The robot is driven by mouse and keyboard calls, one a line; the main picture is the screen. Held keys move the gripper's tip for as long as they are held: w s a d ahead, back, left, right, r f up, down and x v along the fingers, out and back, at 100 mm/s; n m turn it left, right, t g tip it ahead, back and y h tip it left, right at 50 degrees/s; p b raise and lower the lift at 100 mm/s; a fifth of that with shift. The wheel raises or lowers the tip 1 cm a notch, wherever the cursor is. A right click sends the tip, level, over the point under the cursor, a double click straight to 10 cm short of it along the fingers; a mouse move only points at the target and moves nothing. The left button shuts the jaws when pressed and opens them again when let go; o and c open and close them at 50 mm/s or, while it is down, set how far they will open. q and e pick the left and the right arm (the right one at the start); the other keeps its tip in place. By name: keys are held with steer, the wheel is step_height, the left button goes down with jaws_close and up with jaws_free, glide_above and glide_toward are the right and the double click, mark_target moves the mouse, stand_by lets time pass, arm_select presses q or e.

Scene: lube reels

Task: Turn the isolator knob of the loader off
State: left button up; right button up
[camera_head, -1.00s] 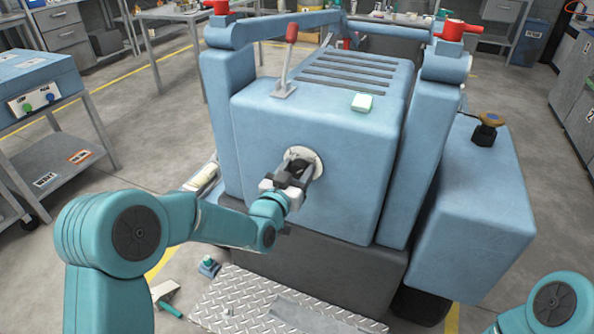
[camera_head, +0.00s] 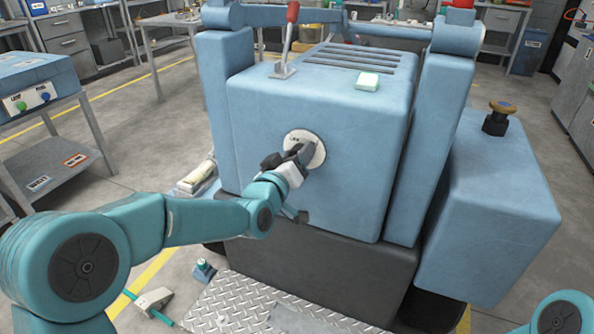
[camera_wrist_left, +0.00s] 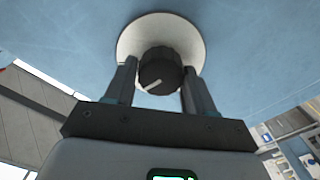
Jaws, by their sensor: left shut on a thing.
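The loader (camera_head: 350,140) is a large light-blue machine in the middle of the head view. A round white plate (camera_head: 318,140) sits on its front face. In the left wrist view, a black isolator knob (camera_wrist_left: 160,72) with a white pointer line stands on this white plate (camera_wrist_left: 128,42). The pointer slants toward the lower left of that view. My left gripper (camera_head: 302,152) is at the plate, its two fingers (camera_wrist_left: 160,88) on either side of the knob, shut on it. The gripper mostly hides the knob in the head view. My right gripper is not in view.
A lever with a red handle (camera_head: 290,30) and a pale green block (camera_head: 367,82) are on the loader's top. A brown-topped knob (camera_head: 499,115) stands on the right side box. A metal tread plate (camera_head: 240,302) lies below the front face.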

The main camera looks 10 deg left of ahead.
arm_select(q)
steer(key=n+b, duration=0.2)
steer(key=b, duration=0.1)
steer(key=n+b, duration=0.3)
steer(key=f+n+b, duration=0.1)
steer(key=n+b, duration=0.2)
steer(key=b, duration=0.1)
steer(key=shift+a, duration=0.1)
steer(key=shift+r+n+b, duration=0.15)
steer(key=shift+n+b, duration=0.9)
steer(key=shift+n, duration=0.05)
steer(key=shift+r+n+b, duration=0.1)
steer(key=shift+n+b, duration=0.5)
steer(key=shift+n, duration=0.1)
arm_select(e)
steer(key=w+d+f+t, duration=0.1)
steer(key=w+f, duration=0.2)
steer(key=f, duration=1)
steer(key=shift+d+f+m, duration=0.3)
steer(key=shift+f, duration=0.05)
arm_select(q)
steer(key=o, duration=0.9)
steer(key=shift+o, duration=0.2)
steer(key=shift+s, duration=0.1)
